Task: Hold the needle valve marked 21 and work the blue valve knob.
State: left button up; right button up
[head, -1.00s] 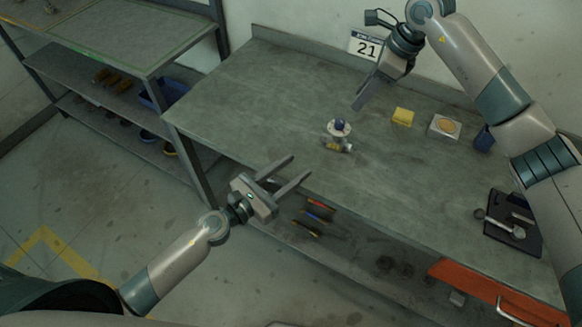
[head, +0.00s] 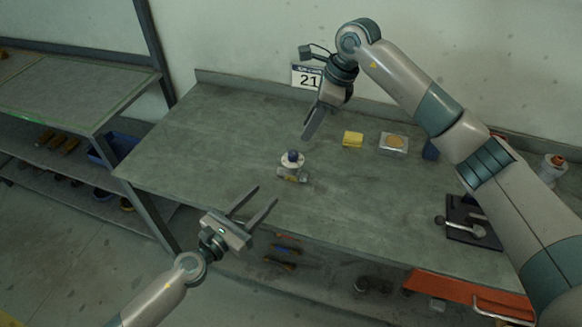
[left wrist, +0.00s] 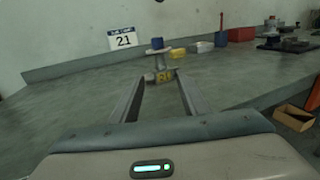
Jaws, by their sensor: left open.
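A sign marked 21 (head: 307,77) is on the back wall. An orange drawer (head: 468,294) sticks out below.

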aim_at(292, 166)
pick_arm(q)
jog(key=x, duration=1.4)
jog(key=shift+w+d, duration=0.15)
jog(key=shift+w, duration=0.05)
jog(key=shift+c, duration=0.2)
